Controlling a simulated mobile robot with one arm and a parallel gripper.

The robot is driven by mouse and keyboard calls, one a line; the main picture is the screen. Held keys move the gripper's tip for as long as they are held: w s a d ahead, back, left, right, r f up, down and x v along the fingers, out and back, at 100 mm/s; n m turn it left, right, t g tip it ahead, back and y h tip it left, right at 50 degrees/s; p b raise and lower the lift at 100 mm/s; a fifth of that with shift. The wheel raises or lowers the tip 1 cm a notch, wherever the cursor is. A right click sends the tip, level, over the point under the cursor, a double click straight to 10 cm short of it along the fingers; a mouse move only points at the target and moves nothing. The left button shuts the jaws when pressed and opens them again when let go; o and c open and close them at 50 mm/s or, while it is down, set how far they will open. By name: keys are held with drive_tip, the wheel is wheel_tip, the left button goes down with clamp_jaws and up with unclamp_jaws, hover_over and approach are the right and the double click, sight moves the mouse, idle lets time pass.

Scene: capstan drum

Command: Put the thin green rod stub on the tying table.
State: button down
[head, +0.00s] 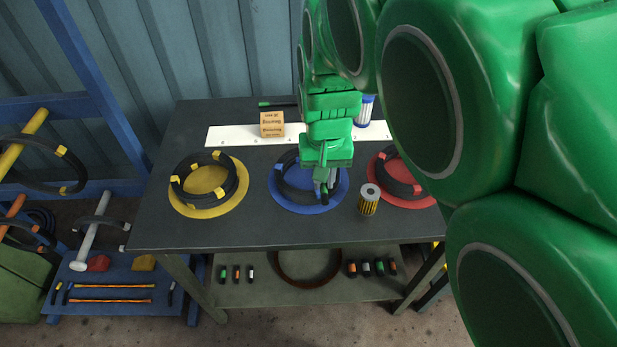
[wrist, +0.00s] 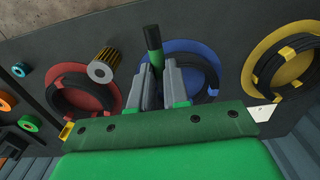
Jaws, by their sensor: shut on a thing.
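My gripper (wrist: 155,72) is shut on a short dark rod stub with a green band (wrist: 153,38). The stub points away from the jaws in the wrist view. In the head view my gripper (head: 326,186) is over the blue disc (head: 280,201) on the dark tying table (head: 255,232), and the dark stub end (head: 325,199) shows below the jaws. I cannot tell whether the stub touches anything beneath it.
Black coils lie on the yellow (head: 239,204), blue and red discs. A yellow-and-black cylinder (head: 369,203) stands right of my gripper. A cardboard box (head: 272,124) stands behind on a white strip. Several stubs stand on the lower shelf (head: 257,293). The table's front left is clear.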

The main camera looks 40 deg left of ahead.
drive_tip(key=w+a+f, duration=0.4)
drive_tip(key=w+a, duration=0.1)
drive_tip(key=a, duration=0.2)
hover_over(308, 176)
drive_tip(key=s+d, duration=0.1)
drive_tip(key=d, duration=0.1)
drive_tip(key=f, duration=0.4)
drive_tip(key=shift+a, duration=0.25)
drive_tip(key=shift+w+a+f, duration=0.45)
drive_tip(key=shift+a+f, duration=0.15)
drive_tip(key=shift+f, duration=0.2)
drive_tip(key=shift+a+f, duration=0.1)
drive_tip(key=shift+f, duration=1.55)
drive_tip(key=shift+f, duration=0.15)
drive_tip(key=c, duration=1.1)
unclamp_jaws()
drive_tip(key=shift+r, duration=0.2)
